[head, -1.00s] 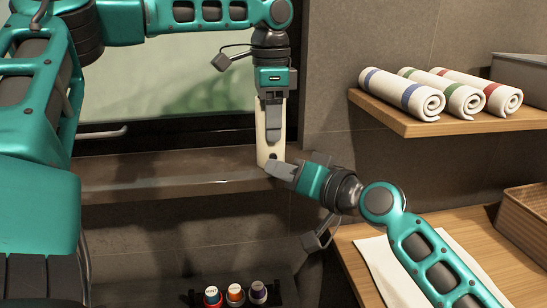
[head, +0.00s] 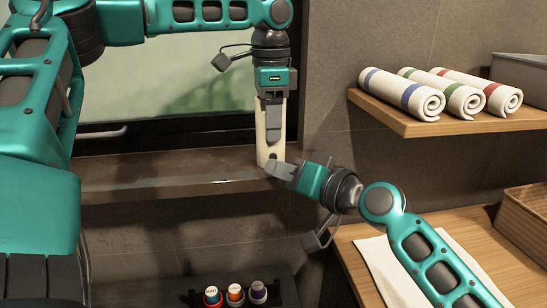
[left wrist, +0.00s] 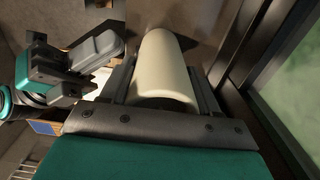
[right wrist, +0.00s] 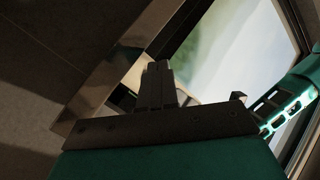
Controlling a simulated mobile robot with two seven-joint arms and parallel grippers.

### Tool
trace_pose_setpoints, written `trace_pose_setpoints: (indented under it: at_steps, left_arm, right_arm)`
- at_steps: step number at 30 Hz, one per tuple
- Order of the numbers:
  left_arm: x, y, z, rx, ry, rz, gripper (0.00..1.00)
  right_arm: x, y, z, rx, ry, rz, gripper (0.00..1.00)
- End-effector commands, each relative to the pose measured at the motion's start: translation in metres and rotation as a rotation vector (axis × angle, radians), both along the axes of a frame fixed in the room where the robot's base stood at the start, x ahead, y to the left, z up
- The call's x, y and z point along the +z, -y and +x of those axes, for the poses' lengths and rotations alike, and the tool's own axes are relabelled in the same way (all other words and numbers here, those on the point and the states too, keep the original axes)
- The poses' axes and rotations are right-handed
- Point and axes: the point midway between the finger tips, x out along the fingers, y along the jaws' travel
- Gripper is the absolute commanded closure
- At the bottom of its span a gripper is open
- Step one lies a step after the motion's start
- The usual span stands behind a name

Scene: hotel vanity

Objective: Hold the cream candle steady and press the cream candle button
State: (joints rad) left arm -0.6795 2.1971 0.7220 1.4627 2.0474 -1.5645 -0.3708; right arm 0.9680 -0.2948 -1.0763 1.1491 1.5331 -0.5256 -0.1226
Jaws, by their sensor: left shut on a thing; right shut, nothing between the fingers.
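The cream candle (head: 261,140) stands upright on the dark ledge below the window. My left gripper (head: 274,135) comes down from above and is shut on it. In the left wrist view the candle (left wrist: 163,65) lies between the fingers. A small dark spot, which looks like the button (head: 273,157), shows low on the candle's front. My right gripper (head: 273,166) is shut and empty, its tips at the candle's lower front beside that spot. I cannot tell whether they touch it. It also shows in the left wrist view (left wrist: 108,45), and its shut fingers fill the right wrist view's middle (right wrist: 157,80).
The dark ledge (head: 150,180) is clear to the left of the candle. Several colour-capped bottles stand in a dark rack (head: 285,293) below. Rolled towels (head: 400,92) lie on a wooden shelf (head: 420,127) at right. A wicker basket (head: 525,220) stands on the lower counter.

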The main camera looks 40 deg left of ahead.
Motion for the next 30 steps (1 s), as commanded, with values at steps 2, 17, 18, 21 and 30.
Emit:
trace_pose_setpoints:
  at_steps: [2, 17, 18, 21, 30]
  left_arm:
    - [0.0003, 0.0001, 0.0001, 0.0, 0.001, -0.001, 0.77]
    - [0.0002, 0.0001, 0.0001, 0.0, 0.0, 0.0, 0.77]
    - [0.0003, 0.0001, 0.0001, 0.0, 0.0, 0.0, 0.77]
    - [0.0003, 0.0001, 0.0001, 0.0, 0.0, 0.0, 0.77]
    - [0.0003, 0.0001, 0.0001, 0.0, 0.0, 0.0, 0.77]
  right_arm:
    - [0.0001, -0.0001, 0.0, 0.0, 0.0, 0.0, 1.0]
    - [0.0002, -0.0067, 0.0052, 0.0, 0.0, 0.0, 1.0]
    - [0.0002, -0.0067, 0.0052, 0.0, 0.0, 0.0, 1.0]
    - [0.0003, -0.0068, 0.0052, 0.0, 0.0, 0.0, 1.0]
    - [0.0001, -0.0089, 0.0073, -0.001, 0.0, -0.001, 1.0]
